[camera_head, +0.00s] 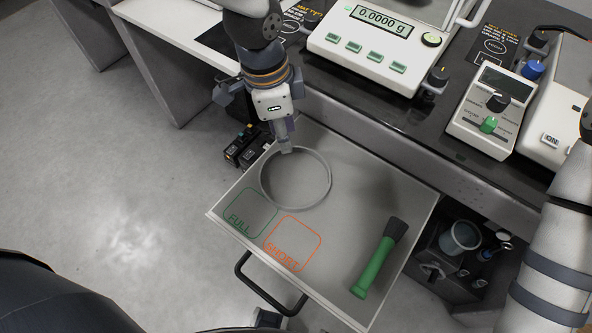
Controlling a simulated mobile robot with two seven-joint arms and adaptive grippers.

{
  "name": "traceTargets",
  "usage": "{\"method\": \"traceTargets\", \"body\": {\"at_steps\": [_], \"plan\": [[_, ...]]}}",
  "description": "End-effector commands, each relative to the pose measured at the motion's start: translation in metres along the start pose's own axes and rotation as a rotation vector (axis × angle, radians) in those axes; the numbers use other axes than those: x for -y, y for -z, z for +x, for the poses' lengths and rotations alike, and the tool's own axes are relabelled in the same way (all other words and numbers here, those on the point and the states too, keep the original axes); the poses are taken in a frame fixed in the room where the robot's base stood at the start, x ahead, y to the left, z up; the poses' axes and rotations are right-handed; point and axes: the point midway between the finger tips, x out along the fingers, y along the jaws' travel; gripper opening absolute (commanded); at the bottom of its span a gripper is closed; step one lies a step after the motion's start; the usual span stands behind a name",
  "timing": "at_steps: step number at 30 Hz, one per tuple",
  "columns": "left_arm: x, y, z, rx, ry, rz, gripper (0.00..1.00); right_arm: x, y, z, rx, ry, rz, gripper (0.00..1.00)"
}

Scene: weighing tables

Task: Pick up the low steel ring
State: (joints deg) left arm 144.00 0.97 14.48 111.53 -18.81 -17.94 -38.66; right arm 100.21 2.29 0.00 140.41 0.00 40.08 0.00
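The low steel ring (328,190) is a wide, thin-walled grey hoop. It appears to lie flat on the light grey pull-out board (345,250), behind the printed squares. My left gripper (287,149) points down at the far left part of the ring's rim, and its fingertips overlap the rim in the picture. The fingers look close together, seen edge-on, so I cannot tell whether they are closed on the wall. My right arm comes down the right edge, and its gripper is outside the picture.
A green FULL square (249,212) and an orange SHORT square (293,244) are printed on the board. A green-handled tool (376,262) with a dark head lies at right. Behind stand a balance (375,45) and a knobbed control box (492,108). A black handle (262,290) sticks out in front.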

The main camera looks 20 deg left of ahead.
Motion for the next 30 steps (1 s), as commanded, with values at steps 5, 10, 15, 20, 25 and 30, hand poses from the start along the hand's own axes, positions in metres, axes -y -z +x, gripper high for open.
{"method": "traceTargets", "body": {"at_steps": [5, 10, 15, 20, 25, 30], "plan": [[0.006, 0.002, 0.035, 0.003, -0.004, -0.001, 0.29, 0.0, -0.005, 0.008, 0.023, -0.001, 0.0, 0.4], [0.007, 0.002, 0.053, 0.0, 0.001, -0.001, 0.29, 0.0, -0.006, 0.011, 0.032, -0.001, 0.0, 0.4], [0.008, 0.003, 0.052, -0.002, 0.004, -0.001, 0.29, 0.0, -0.006, 0.01, 0.029, -0.001, 0.0, 0.4], [0.008, 0.003, 0.051, -0.002, 0.004, -0.001, 0.0, 0.0, -0.006, 0.01, 0.029, -0.001, 0.0, 0.4], [0.008, 0.003, 0.051, -0.002, 0.004, -0.001, 0.0, 0.0, -0.006, 0.01, 0.029, -0.001, 0.0, 0.4], [0.008, 0.003, 0.051, -0.002, 0.004, -0.001, 0.0, 0.0, -0.006, 0.01, 0.029, -0.001, 0.0, 0.4]]}}
